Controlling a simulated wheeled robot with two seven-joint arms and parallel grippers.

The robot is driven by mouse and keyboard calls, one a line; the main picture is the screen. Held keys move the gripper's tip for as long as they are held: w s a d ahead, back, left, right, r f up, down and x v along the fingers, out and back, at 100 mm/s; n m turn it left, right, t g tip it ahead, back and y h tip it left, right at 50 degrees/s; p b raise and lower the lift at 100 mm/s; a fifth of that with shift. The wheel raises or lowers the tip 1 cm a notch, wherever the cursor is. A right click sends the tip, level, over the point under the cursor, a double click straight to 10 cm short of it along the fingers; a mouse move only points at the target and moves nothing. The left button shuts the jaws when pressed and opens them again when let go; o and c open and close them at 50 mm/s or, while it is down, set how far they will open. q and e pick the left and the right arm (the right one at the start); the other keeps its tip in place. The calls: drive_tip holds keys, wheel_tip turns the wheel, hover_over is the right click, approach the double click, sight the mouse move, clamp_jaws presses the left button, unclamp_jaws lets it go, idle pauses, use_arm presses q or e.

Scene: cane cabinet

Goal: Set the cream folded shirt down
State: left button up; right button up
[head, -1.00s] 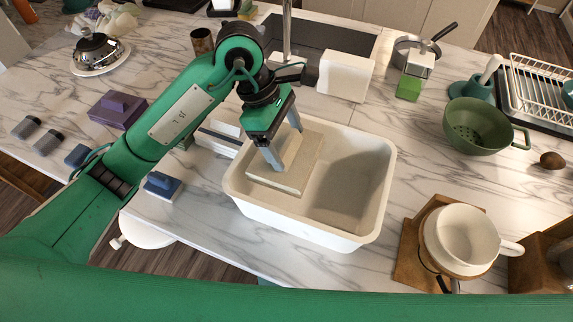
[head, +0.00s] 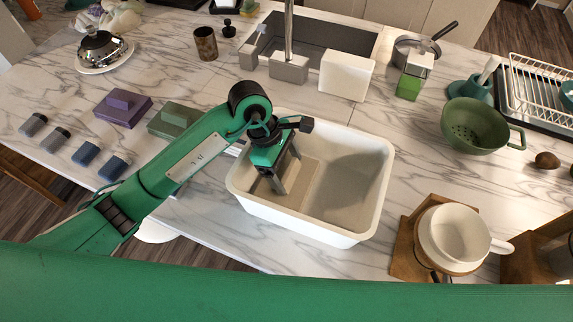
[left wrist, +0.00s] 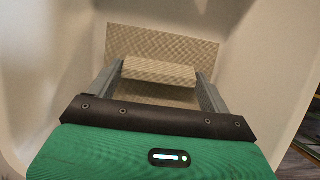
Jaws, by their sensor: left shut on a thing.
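The cream folded shirt (head: 304,173) is a flat, block-like slab with a raised grip on top. It is inside the white bin (head: 378,205), toward the bin's left side, low near the floor. My left gripper (head: 286,176) reaches down into the bin and is shut on the shirt's raised grip. The left wrist view shows that grip of the shirt (left wrist: 160,73) between the two fingers, with the slab beyond it. My arm and gripper hide part of the shirt in the head view. I cannot tell whether its underside touches the floor. My right gripper is not in view.
The right part of the bin is bare. A purple block (head: 122,108) and a green block (head: 172,119) lie left, near several small grey and blue pieces.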

use_arm(q)
drive_tip(key=shift+f+b, duration=0.2)
drive_tip(key=shift+b, duration=0.1)
drive_tip(key=o, duration=1.2)
drive_tip(key=shift+r, duration=0.25)
drive_tip(key=b+v, duration=0.3)
drive_tip(key=v, duration=0.9)
